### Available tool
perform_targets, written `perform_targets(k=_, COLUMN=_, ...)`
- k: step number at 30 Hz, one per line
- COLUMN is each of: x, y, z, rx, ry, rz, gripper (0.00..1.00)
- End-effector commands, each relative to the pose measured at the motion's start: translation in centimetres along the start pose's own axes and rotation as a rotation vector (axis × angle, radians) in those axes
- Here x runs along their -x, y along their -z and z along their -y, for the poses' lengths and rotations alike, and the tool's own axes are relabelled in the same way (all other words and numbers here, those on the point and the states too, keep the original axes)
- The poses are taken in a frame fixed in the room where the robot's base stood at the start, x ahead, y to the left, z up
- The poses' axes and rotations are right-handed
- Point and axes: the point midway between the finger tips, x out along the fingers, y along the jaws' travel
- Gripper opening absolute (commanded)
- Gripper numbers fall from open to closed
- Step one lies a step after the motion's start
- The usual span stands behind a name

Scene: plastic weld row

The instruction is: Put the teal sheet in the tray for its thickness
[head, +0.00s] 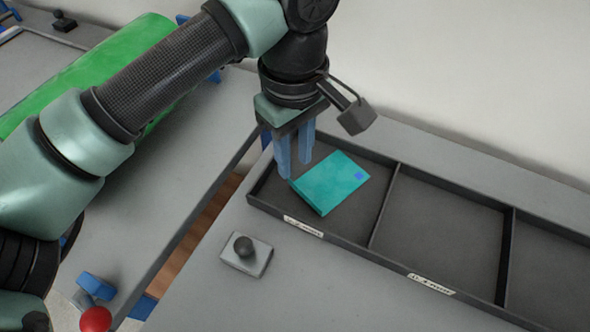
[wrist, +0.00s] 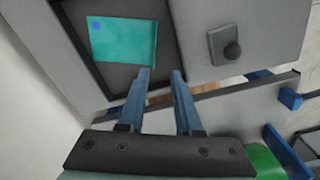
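The teal sheet (head: 333,182), with a small blue square near one corner, is in the left compartment of the dark divided tray (head: 360,255). It also shows in the wrist view (wrist: 125,42), inside the compartment's dark rim. Its near left edge looks thick; I cannot tell whether it lies fully flat. My gripper (head: 295,168) hangs over the left end of this compartment, beside the sheet's left edge. In the wrist view the blue fingers (wrist: 161,71) are apart, with nothing between them, and the sheet is beyond their tips. The tray labels are too small to read.
The middle compartment (head: 435,225) and the visible part of the right one are empty. A plate with a black knob (head: 246,254) sits on the bench in front of the tray. A gap separates this bench from the left one, which carries a green roll (head: 110,65).

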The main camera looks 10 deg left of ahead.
Motion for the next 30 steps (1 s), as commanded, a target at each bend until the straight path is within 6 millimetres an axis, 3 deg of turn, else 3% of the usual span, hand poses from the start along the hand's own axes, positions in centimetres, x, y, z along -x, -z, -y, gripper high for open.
perform_targets(k=6, x=2.8, y=0.0, z=-0.1, rx=-0.001, ry=-0.001, rz=-0.001, gripper=0.33)
perform_targets(k=16, x=3.2, y=-0.2, z=-0.2, rx=-0.002, ry=-0.006, rz=0.004, gripper=0.33)
perform_targets(k=19, x=3.5, y=-1.8, z=-1.8, rx=-0.013, ry=-0.062, rz=0.043, gripper=0.33)
perform_targets(k=23, x=5.4, y=-7.5, z=-6.6, rx=-0.037, ry=-0.256, rz=0.197, gripper=0.33)
perform_targets(k=25, x=7.8, y=-12.3, z=-9.6, rx=-0.046, ry=-0.394, rz=0.340, gripper=0.33)
perform_targets(k=27, x=11.3, y=-17.2, z=-11.9, rx=-0.047, ry=-0.523, rz=0.514, gripper=0.33)
perform_targets(k=30, x=17.6, y=-23.6, z=-13.4, rx=-0.034, ry=-0.671, rz=0.798, gripper=0.33)
